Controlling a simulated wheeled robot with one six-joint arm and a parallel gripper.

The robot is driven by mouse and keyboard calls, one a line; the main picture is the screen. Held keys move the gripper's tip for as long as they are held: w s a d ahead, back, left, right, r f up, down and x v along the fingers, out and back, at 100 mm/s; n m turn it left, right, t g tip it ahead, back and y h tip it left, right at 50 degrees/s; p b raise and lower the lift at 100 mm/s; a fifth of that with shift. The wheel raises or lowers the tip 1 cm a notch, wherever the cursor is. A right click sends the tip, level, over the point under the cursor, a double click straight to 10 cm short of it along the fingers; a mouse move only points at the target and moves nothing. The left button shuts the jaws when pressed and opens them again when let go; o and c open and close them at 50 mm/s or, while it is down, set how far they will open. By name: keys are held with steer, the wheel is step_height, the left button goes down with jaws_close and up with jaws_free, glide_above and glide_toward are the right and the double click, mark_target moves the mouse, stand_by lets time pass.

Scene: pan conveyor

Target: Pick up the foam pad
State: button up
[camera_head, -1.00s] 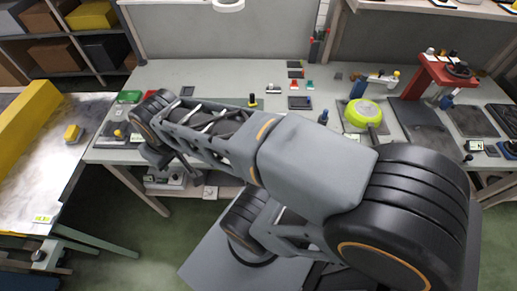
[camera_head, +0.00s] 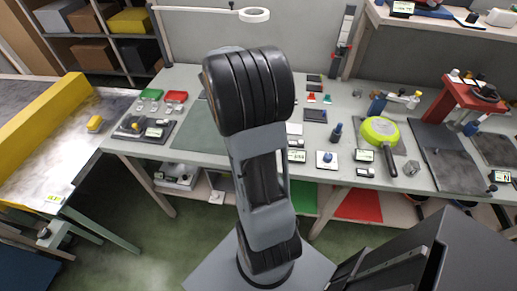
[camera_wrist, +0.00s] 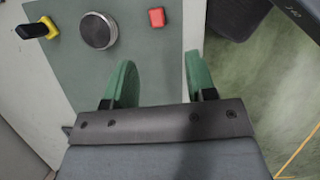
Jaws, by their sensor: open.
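I cannot tell for sure which thing is the foam pad. A small red block (camera_wrist: 157,17) lies on a grey-green mat (camera_wrist: 150,50) in the wrist view, beyond the gap between my fingertips and apart from them. My gripper (camera_wrist: 160,72) is open and empty, its two green fingers spread over the mat's edge. In the head view my arm hides the gripper and the red block. The mat's left part (camera_head: 200,143) shows there on the workbench.
A round metal disc (camera_wrist: 98,30) and a yellow-and-black piece (camera_wrist: 38,29) lie left of the red block. A green pan (camera_head: 380,131) and a red stand (camera_head: 465,95) are further right on the bench. Green floor (camera_wrist: 255,80) shows beyond the bench edge.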

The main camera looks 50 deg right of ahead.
steer(key=x, duration=1.2)
steer(key=shift+d, duration=0.3)
steer(key=shift+c, duration=0.2)
jaws_close()
